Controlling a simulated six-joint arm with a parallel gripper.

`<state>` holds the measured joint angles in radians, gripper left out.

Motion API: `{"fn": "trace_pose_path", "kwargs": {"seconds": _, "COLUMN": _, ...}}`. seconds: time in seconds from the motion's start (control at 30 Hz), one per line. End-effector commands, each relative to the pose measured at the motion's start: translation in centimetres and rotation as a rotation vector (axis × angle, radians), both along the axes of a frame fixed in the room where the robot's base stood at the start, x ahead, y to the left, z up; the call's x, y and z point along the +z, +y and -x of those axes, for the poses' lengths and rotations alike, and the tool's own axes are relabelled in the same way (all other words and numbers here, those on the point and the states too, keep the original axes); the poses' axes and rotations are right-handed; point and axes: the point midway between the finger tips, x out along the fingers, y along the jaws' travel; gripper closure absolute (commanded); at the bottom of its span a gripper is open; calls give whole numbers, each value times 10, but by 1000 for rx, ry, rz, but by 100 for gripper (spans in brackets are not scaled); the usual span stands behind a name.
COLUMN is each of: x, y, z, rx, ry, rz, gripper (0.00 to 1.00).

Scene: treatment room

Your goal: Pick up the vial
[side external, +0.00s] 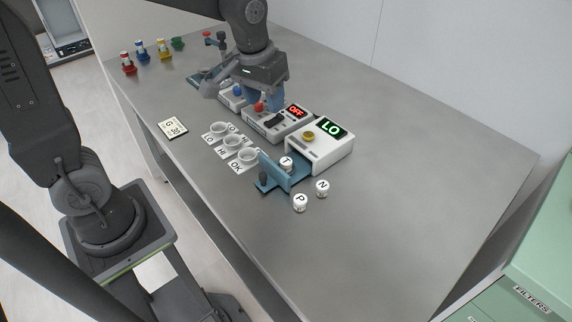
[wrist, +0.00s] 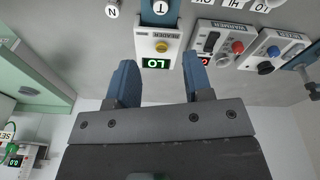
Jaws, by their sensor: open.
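Three white lettered vials are in view. The vial marked T (side external: 286,163) sits in the blue pulled-out drawer (side external: 298,183) of a white device showing LO (side external: 318,150). The vial marked N (side external: 322,188) and the vial marked P (side external: 300,203) stand on the table beside the drawer. In the wrist view the T vial (wrist: 160,7) and N vial (wrist: 112,12) show at the top edge; P is out of that view. My gripper (wrist: 160,62) is open and empty, with its blue fingers apart. In the side view it is above the devices, away from the vials.
A white device showing red OFF (side external: 285,118) stands beside the LO device, under my gripper. Several coloured bottles (side external: 142,48) are at the far left. The table's right part is clear.

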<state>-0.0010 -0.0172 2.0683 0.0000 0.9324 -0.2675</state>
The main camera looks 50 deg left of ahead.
Motion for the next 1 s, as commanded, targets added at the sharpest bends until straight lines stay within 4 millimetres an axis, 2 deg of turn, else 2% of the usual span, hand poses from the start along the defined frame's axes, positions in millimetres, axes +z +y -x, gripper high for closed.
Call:
{"fn": "trace_pose_path", "kwargs": {"seconds": 0.03, "x": -15, "y": 0, "z": -15, "rx": 24, "ry": 40, "rz": 3, "gripper": 53}}
{"fn": "trace_pose_path", "kwargs": {"seconds": 0.1, "x": -31, "y": 0, "z": -30, "rx": 55, "ry": 78, "rz": 6, "gripper": 53}}
{"fn": "trace_pose_path", "kwargs": {"seconds": 0.3, "x": -63, "y": 0, "z": -55, "rx": 113, "ry": 146, "rz": 9, "gripper": 53}}
{"fn": "trace_pose_path", "kwargs": {"seconds": 0.47, "x": -77, "y": 0, "z": -59, "rx": 126, "ry": 161, "rz": 10, "gripper": 53}}
{"fn": "trace_pose_path", "kwargs": {"seconds": 0.8, "x": -138, "y": 1, "z": -58, "rx": 125, "ry": 163, "rz": 10, "gripper": 53}}
{"fn": "trace_pose_path", "kwargs": {"seconds": 1.0, "x": -155, "y": 1, "z": -58, "rx": 124, "ry": 158, "rz": 10, "gripper": 53}}
